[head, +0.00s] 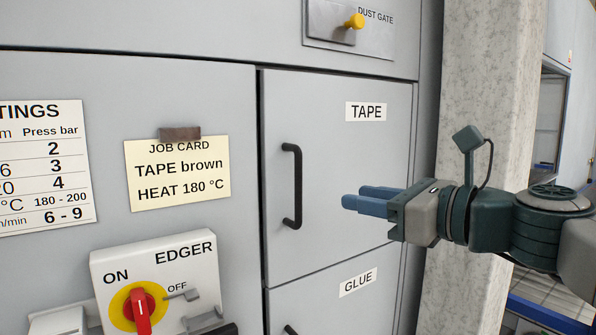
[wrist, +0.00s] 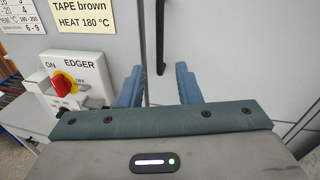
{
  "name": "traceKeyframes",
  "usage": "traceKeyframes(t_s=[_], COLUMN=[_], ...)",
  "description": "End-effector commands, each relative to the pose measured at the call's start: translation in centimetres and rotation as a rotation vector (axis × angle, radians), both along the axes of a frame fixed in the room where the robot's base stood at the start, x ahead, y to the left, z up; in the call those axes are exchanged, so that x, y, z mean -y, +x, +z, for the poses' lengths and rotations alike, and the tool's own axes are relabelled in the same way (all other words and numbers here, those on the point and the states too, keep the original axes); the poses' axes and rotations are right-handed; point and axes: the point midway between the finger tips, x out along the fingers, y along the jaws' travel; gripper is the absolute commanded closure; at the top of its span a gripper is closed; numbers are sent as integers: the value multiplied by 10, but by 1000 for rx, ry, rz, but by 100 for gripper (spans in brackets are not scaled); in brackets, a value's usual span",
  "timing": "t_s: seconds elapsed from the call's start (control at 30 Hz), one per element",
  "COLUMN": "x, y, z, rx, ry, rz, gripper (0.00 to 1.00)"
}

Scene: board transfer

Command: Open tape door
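The tape door (head: 345,110) is a grey panel labelled TAPE, and it is shut flush with the cabinet front. Its black vertical bar handle (head: 293,187) is on the door's left side. In the wrist view the handle (wrist: 160,40) is ahead, above the space between my fingers. My gripper (head: 352,202) is to the right of the handle in the head view, with blue fingers pointing at the door. In the wrist view my gripper (wrist: 157,87) has its fingers spread apart with nothing between them. It does not touch the handle.
The glue door (head: 357,283) is below, with its own handle (head: 290,330). The edger switch box (head: 155,280) sticks out at lower left. A job card (head: 178,172) reads TAPE brown, HEAT 180 °C. A dust gate knob (head: 354,21) is above. A concrete pillar (head: 480,80) stands right.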

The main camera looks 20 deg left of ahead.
Motion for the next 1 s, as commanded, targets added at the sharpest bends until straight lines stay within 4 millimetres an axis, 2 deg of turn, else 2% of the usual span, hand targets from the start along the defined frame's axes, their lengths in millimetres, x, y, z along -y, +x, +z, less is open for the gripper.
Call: traceKeyframes(t_s=[0.1, 0.23, 0.7, 1.0], x=[-2, -12, -94, -119], y=[2, 7, 53, 68], z=[17, 19, 19, 18], rx=[-48, -61, -59, -57], ry=[81, 97, 91, 93], rz=[3, 5, 6, 3], gripper=[69, 69, 69, 69])
